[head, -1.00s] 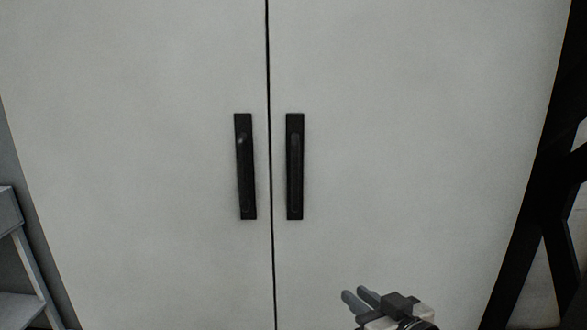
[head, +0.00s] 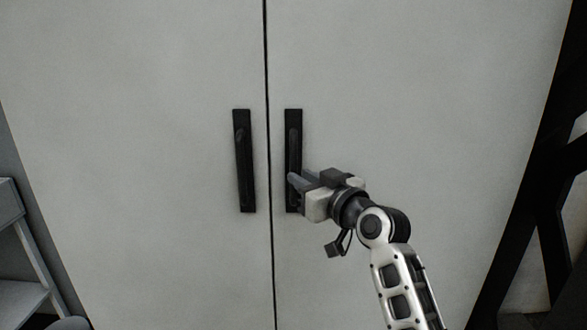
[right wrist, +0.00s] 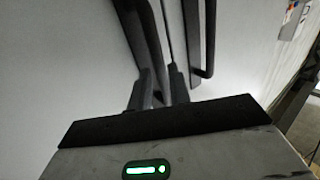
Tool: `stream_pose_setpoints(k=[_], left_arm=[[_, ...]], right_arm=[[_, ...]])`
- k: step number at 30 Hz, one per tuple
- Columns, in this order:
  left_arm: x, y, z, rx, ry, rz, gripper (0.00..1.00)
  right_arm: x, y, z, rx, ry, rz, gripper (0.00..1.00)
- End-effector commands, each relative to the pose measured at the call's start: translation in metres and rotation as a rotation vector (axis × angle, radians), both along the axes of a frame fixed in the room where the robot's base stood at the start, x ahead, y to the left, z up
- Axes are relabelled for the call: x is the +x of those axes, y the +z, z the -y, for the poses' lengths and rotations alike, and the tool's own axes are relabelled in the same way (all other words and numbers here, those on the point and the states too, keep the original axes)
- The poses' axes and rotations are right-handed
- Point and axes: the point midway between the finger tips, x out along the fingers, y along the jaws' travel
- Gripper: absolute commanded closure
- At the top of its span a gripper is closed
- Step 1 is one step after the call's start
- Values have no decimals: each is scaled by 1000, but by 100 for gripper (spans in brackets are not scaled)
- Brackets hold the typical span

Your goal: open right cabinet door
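The right cabinet door (head: 420,120) is pale grey and shut, with a thin seam against the left door (head: 130,120). Its black vertical handle (head: 293,140) is beside the seam. My right gripper (head: 297,181) is at the lower part of this handle, its fingers pointing at it. In the right wrist view the fingers (right wrist: 161,86) are apart, and a dark handle bar (right wrist: 143,35) runs down to them. My left gripper is out of view.
The left door's black handle (head: 244,160) is close by across the seam. A grey shelf-like frame (head: 22,240) stands at the left edge. A black frame (head: 548,170) stands right of the cabinet. The door face around the handles is otherwise clear.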

Motion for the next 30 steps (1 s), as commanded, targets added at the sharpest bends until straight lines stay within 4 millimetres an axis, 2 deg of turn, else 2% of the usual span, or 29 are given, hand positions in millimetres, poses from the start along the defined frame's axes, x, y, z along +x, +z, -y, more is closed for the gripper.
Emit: stream_pose_setpoints(k=[3,9,20,22,30], left_arm=[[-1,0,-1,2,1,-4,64],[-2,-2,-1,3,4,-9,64],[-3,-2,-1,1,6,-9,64],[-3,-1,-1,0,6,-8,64],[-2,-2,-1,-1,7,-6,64]], right_arm=[[16,1,-11,1,1,-2,81],[31,1,-20,1,0,1,81],[34,0,-22,0,-1,0,81],[34,0,-22,0,-1,0,100],[31,-2,-23,-1,8,1,100]])
